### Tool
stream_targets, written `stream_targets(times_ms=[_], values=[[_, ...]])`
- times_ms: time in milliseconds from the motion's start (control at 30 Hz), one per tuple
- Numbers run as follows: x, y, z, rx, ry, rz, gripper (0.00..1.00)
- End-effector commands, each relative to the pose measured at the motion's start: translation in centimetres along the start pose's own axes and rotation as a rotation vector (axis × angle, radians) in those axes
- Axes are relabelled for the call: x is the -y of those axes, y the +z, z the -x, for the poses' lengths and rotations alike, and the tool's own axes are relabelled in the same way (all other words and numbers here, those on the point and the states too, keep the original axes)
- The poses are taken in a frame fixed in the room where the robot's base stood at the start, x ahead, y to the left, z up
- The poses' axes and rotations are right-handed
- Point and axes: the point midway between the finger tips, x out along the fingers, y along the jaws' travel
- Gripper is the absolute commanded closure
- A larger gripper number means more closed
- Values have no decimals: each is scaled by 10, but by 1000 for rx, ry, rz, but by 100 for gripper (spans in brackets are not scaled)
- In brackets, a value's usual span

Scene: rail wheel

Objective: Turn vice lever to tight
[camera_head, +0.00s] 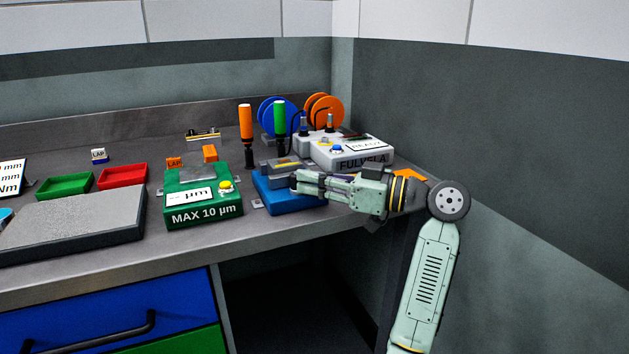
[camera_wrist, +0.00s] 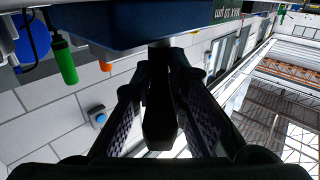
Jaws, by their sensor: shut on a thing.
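The vice (camera_head: 290,203) has a blue base and a grey metal top, and sits near the front edge of the bench. Its blue underside or side also fills the top of the wrist view (camera_wrist: 130,22). The dark vice lever (camera_wrist: 160,120) sticks out from the blue body, between my fingers. My gripper (camera_head: 298,184) reaches in from the right at the vice's front. In the wrist view my gripper (camera_wrist: 161,85) is shut on the lever, one finger on each side. The lever is hidden behind my gripper in the head view.
A green "MAX 10 µm" box (camera_head: 203,200) stands close left of the vice. A white device (camera_head: 350,150) stands behind it to the right. An orange-handled tool (camera_head: 245,122) and a green-handled tool (camera_head: 280,116) stand upright behind. The wall is close on the right.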

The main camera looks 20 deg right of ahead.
Motion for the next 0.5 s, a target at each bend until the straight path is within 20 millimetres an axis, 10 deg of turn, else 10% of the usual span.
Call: stream_targets(times_ms=[333,367,500], values=[[2,1,-3,5,-12,0,100],[2,1,-3,5,-12,0,85],[2,1,-3,5,-11,0,75]])
